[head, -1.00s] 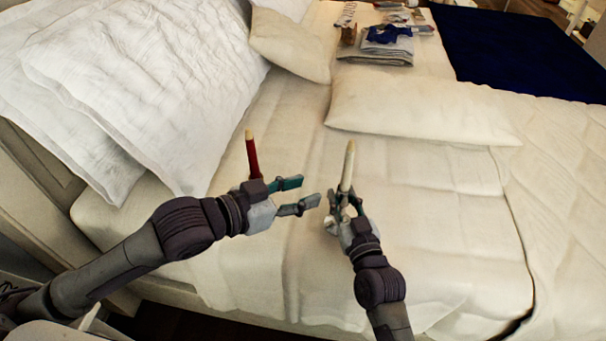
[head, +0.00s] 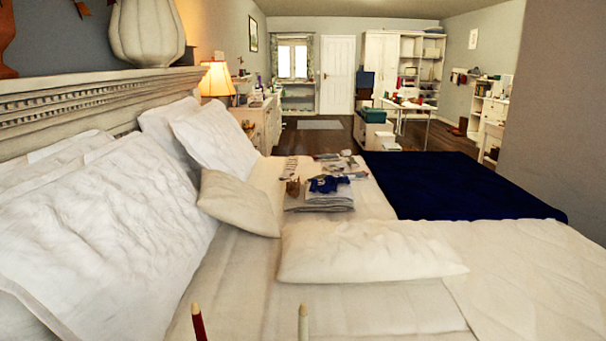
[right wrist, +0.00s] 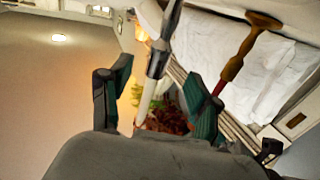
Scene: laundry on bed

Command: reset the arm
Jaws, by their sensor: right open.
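My right gripper (right wrist: 160,74) shows in the right wrist view with its two dark green-edged fingers spread apart. A slim white stick (right wrist: 147,100) with a grey upper part appears between the fingers; I cannot tell its distance, and no finger closes on it. A red and brown stick (right wrist: 232,68) with a rounded end shows right of the fingers. In the head view, the tip of a red stick (head: 199,324) and the tip of a white stick (head: 303,324) rise from the bottom edge. My arms and left gripper are out of the head view.
The bed (head: 240,265) fills the foreground, with white pillows (head: 110,225) at left and a flat pillow (head: 360,250) across the middle. Folded cloths (head: 320,203) and small items lie beyond. A dark blue blanket (head: 450,188) covers the far right part. A lit lamp (head: 217,80) stands behind.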

